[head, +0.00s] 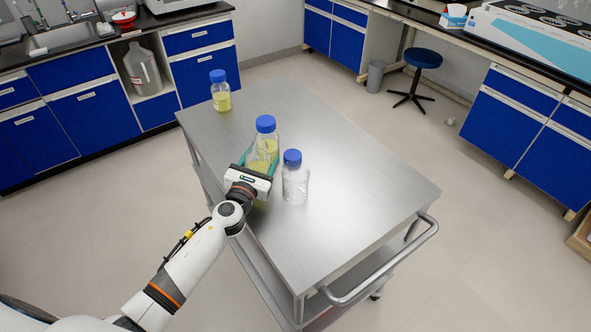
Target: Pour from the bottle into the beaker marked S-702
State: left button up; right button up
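My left gripper (263,160) reaches over the steel cart from the left, with its teal fingers on either side of a blue-capped bottle of yellow liquid (266,140). The bottle is upright, and my gripper hides its lower part. Whether the fingers touch it is unclear. A clear blue-capped bottle (295,182) stands just right of the gripper and looks empty or holds clear liquid. Another blue-capped bottle with yellow liquid (221,98) stands at the cart's far left corner. I see no open beaker and cannot read any S-702 mark. My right gripper is out of view.
The steel cart top (350,190) is bare on its right side. A cart handle (385,265) sticks out at the near right. Blue cabinets (85,120) with a sink line the left wall. A stool (422,60) and a bin (376,76) stand beyond the cart.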

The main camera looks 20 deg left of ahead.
aim_at(264, 145)
pick_arm(q)
jog(key=shift+d+r+m, duration=0.25)
jog(key=shift+m, duration=0.75)
notch_tip(264, 145, up, 2)
jog(key=shift+d+r+m+p, duration=0.15)
jog(key=shift+m+p, duration=0.35)
jog(key=shift+p, duration=0.7)
jog(key=r+m+p, duration=0.1)
jog(key=r+p, duration=0.1)
jog(key=d+r+m+p, duration=0.1)
jog(key=shift+r+p, duration=0.4)
jog(key=shift+f+m+b, duration=0.3)
jog(key=shift+m, duration=0.4)
jog(key=shift+a+m, duration=0.1)
jog(key=shift+m, duration=0.4)
jog(key=shift+a+f+b, duration=0.1)
jog(key=shift+f+b, duration=0.3)
jog(key=shift+b, duration=0.05)
jog(key=shift+a+f+m+b, duration=0.15)
jog(key=shift+f+m+b, duration=0.75)
jog(key=shift+f+b, duration=0.25)
jog(key=shift+a+f+m+t+h, duration=0.1)
jog(key=shift+a+m+t+h, duration=0.2)
jog(key=shift+m, duration=0.6)
jog(key=shift+r+m+p, duration=0.4)
jog(key=shift+r+m, duration=0.2)
jog(key=shift+m, duration=0.3)
